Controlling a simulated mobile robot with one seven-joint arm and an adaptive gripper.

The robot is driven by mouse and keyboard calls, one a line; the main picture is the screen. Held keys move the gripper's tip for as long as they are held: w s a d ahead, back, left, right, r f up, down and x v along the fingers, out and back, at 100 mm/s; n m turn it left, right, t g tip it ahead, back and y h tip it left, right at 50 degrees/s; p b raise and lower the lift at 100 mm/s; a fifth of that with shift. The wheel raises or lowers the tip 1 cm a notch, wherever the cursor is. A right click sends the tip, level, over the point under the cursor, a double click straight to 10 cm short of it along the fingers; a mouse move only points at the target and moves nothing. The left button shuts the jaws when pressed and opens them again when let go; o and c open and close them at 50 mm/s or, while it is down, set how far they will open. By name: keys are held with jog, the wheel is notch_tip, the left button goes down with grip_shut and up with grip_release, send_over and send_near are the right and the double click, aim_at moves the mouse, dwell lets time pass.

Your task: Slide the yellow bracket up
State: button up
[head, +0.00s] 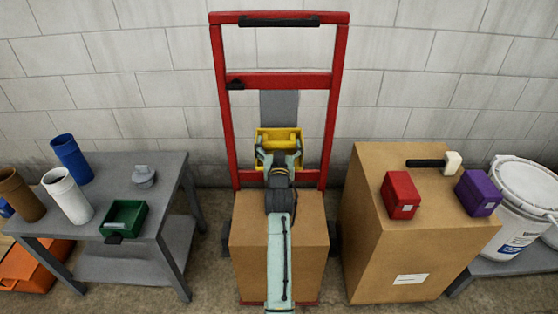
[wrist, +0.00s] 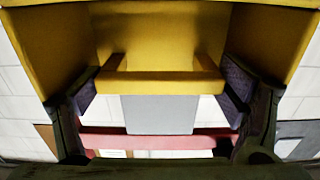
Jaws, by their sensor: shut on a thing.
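The yellow bracket (head: 279,134) sits on a grey vertical plate (head: 279,106) between the uprights of a red hand truck. In the wrist view the bracket (wrist: 160,30) fills the top, with a yellow handle bar (wrist: 162,83) in front of the grey plate (wrist: 160,114). My gripper (head: 279,160) is at the bracket's lower front. In the wrist view my gripper's dark finger pads (wrist: 162,88) are at the two ends of the handle, shut on it. My arm hides the area below the bracket in the head view.
The red hand truck (head: 338,95) holds a cardboard box (head: 250,255) low down. At right, a larger box (head: 400,240) carries a red box (head: 400,195), a purple box (head: 478,193) and a mallet (head: 440,162). A grey table (head: 165,185) with cups stands left.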

notch_tip(320, 180, up, 3)
jog(key=shift+s+r+p, duration=0.1)
jog(key=shift+r+p, duration=0.05)
jog(key=shift+p, duration=0.15)
jog(key=shift+r, duration=0.3)
jog(key=o, duration=1.5)
jog(key=shift+f, duration=0.1)
jog(key=shift+s+f, duration=0.15)
jog(key=shift+s, duration=0.3)
jog(key=s, duration=1.1)
